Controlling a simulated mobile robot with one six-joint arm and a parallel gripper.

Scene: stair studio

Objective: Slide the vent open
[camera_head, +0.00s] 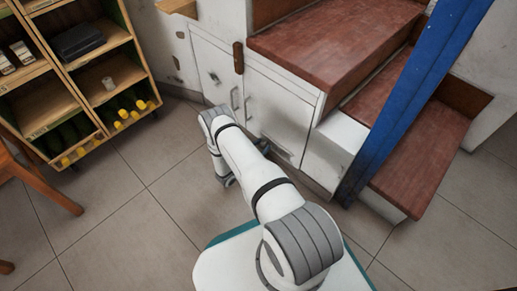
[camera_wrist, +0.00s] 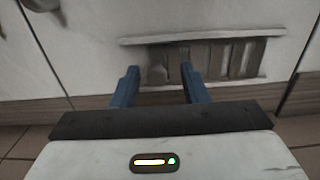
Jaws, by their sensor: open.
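The vent (camera_wrist: 222,62) is a low, wide slatted grille in the pale cabinet front, under a projecting ledge. Dark upright slots show across its middle and right. A small rounded knob (camera_wrist: 157,73) shows at its left part. My gripper (camera_wrist: 159,70) is open and empty, its two blue fingers pointing at the vent's left part. The knob appears between the fingertips; I cannot tell whether they touch it. In the head view the vent (camera_head: 281,151) is small, low on the cabinet under the stairs, and my arm hides most of my gripper.
Red-brown stair treads (camera_head: 335,45) rise above the cabinet, with a blue beam (camera_head: 408,95) at the right. Door handles (camera_head: 235,98) stand left of the vent. A wooden shelf with bottles (camera_head: 128,108) is at the left.

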